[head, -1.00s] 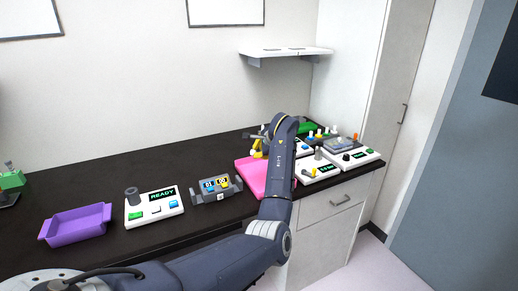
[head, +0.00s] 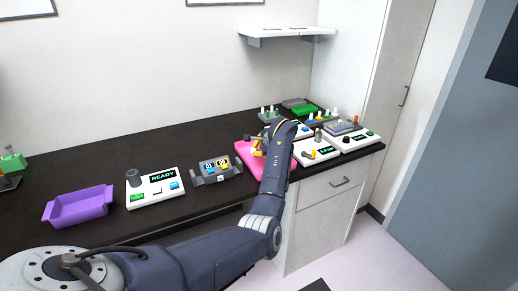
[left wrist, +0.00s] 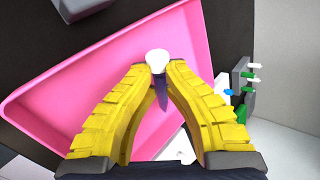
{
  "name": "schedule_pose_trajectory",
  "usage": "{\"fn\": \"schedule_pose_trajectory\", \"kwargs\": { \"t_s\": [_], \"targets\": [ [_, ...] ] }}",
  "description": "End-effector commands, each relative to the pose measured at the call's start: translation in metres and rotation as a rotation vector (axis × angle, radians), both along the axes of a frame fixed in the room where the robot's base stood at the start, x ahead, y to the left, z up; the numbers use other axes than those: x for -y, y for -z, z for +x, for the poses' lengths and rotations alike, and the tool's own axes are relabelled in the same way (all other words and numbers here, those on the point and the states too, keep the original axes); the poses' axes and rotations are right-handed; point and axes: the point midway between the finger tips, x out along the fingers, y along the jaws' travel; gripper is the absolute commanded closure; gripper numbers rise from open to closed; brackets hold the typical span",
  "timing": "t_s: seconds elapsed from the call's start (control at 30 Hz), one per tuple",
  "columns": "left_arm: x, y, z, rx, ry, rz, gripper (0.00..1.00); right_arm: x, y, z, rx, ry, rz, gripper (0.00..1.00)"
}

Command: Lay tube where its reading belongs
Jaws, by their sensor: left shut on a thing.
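My left gripper (head: 259,149) is over the pink tray (head: 247,148) on the dark counter, with my forearm hiding part of the tray. In the left wrist view, the yellow fingers of my left gripper (left wrist: 159,75) are shut on a tube (left wrist: 157,59) with a white cap and a dark purple body. The tube is above the floor of the pink tray (left wrist: 60,95); I cannot tell whether it touches it. A purple tray (head: 78,206) stands empty at the left of the counter. My right gripper is not in view.
A white device (head: 155,188) reading READY and a grey holder (head: 216,171) with numbered displays stand between the trays. More white devices (head: 317,152), racks with colored caps (head: 269,115) and a green block (head: 303,109) crowd the right end. The counter behind the purple tray is clear.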

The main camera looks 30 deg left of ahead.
Motion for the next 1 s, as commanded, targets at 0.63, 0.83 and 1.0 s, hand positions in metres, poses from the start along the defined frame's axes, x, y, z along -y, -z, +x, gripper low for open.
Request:
{"fn": "schedule_pose_trajectory", "kwargs": {
  "t_s": [0.63,0.83,1.0],
  "targets": [
    [0.0,0.0,0.0,0.0,0.0,0.0,0.63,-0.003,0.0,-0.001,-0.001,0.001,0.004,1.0],
    [0.003,-0.002,-0.001,0.0,0.001,-0.001,0.63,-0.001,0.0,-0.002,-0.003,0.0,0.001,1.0],
    [0.015,-0.016,-0.006,0.003,0.003,-0.002,0.63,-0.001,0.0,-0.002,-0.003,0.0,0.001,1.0]
  ]
}}
